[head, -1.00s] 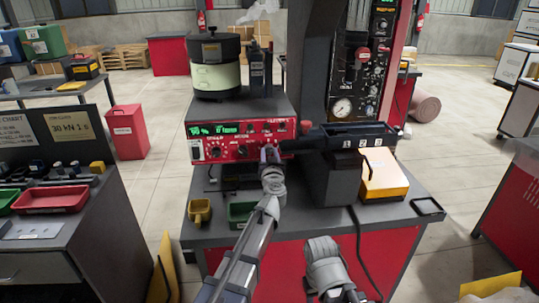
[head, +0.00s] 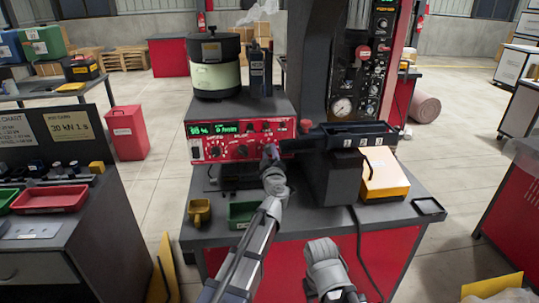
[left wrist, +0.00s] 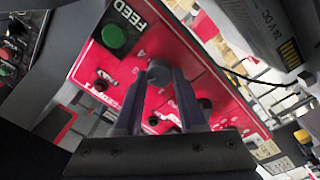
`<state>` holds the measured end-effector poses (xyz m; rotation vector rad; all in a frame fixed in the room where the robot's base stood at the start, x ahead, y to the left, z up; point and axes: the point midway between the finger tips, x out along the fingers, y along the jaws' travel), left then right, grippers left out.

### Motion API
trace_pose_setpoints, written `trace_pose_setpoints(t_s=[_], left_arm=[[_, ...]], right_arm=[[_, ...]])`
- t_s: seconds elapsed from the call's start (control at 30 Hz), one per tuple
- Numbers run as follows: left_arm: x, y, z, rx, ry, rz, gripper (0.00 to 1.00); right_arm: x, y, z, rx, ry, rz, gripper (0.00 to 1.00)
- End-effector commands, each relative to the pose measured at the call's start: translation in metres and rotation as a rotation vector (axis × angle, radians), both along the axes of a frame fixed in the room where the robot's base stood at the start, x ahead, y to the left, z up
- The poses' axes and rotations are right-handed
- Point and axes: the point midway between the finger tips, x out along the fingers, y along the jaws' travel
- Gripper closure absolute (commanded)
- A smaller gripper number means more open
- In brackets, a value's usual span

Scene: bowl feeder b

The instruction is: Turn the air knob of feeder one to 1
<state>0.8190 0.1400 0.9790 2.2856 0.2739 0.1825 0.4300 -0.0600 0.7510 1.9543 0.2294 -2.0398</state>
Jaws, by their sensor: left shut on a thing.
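The red feeder control box (head: 240,141) stands on the bench with a lit green display (head: 213,128) and a row of knobs. My left gripper (head: 269,151) is at the right part of its front face. In the left wrist view, my left gripper (left wrist: 158,82) is shut on a dark grey round knob (left wrist: 158,71) on the red panel. The knob's pointer and scale marks cannot be read. A green button (left wrist: 114,37) beside the FEED label lies up and left of it. My right arm shows at lower centre, but its gripper does not.
A dark track (head: 345,133) and an orange box (head: 383,175) are to the right.

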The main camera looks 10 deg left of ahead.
Motion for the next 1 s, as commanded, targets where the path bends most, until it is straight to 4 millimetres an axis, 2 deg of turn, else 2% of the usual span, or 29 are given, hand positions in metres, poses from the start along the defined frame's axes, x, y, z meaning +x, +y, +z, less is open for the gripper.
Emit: trace_pose_setpoints(t_s=[1.0], left_arm=[[0.0002,-0.0010,-0.0005,-0.909,-0.262,0.001,1.00]], right_arm=[[0.0000,0.0000,-0.0004,0.000,0.000,0.000,0.50]])
